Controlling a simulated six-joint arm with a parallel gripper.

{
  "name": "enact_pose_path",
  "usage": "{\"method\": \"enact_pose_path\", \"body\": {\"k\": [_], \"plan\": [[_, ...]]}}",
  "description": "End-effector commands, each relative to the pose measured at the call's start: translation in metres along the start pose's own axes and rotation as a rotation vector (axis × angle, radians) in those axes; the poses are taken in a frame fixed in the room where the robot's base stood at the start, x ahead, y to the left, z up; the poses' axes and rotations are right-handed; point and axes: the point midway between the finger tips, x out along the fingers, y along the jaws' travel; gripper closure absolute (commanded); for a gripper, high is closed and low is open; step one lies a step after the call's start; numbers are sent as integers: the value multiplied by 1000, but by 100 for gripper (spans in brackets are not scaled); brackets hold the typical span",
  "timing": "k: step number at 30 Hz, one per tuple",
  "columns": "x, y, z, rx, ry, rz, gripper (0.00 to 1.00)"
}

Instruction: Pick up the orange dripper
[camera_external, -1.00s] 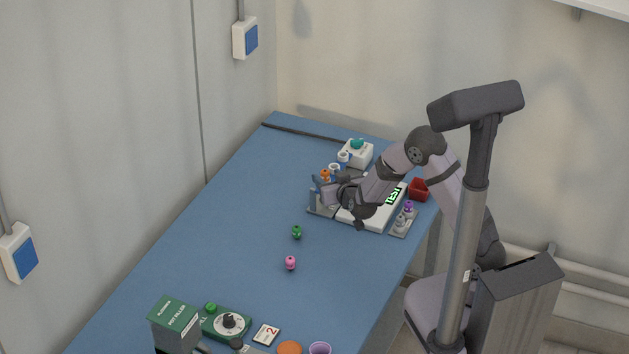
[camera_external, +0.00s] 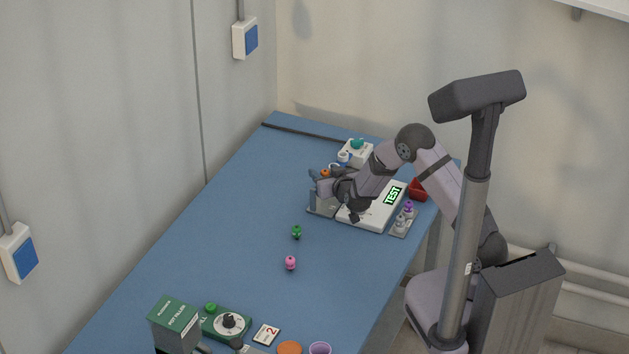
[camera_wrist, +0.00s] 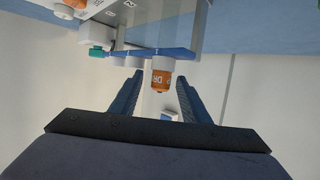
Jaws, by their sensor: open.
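The orange dripper (camera_wrist: 161,78) has an orange body with dark lettering and a white end. In the wrist view it shows between the two dark fingers of my gripper (camera_wrist: 159,82), with gaps on both sides. In the external view a small orange part of it (camera_external: 326,172) shows at the rack (camera_external: 322,210) on the blue table, partly hidden by my gripper (camera_external: 318,183). My gripper is open and its fingers point left there. I cannot tell how deep between the fingers the dripper sits.
A white device with a TEST display (camera_external: 365,214) lies beneath my arm. A tray of small bottles (camera_external: 402,226) and a red box (camera_external: 420,188) are to its right. Green (camera_external: 297,232) and pink (camera_external: 291,263) pieces stand on the blue table (camera_external: 220,240), whose left middle is clear.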

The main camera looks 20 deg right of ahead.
Motion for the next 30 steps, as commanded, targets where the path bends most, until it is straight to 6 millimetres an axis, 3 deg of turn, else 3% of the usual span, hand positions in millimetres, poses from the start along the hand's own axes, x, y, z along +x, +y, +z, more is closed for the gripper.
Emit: {"method": "enact_pose_path", "body": {"k": [1, 6, 7, 20, 30], "plan": [[0, 0, 0, 0, 0, 0, 57], [0, 0, 0, 0, 0, 0, 98], [0, 0, 0, 0, 0, 0, 100], [-2, 0, -7, 1, 2, 0, 100], [-18, 0, -50, 3, 5, -1, 100]]}}
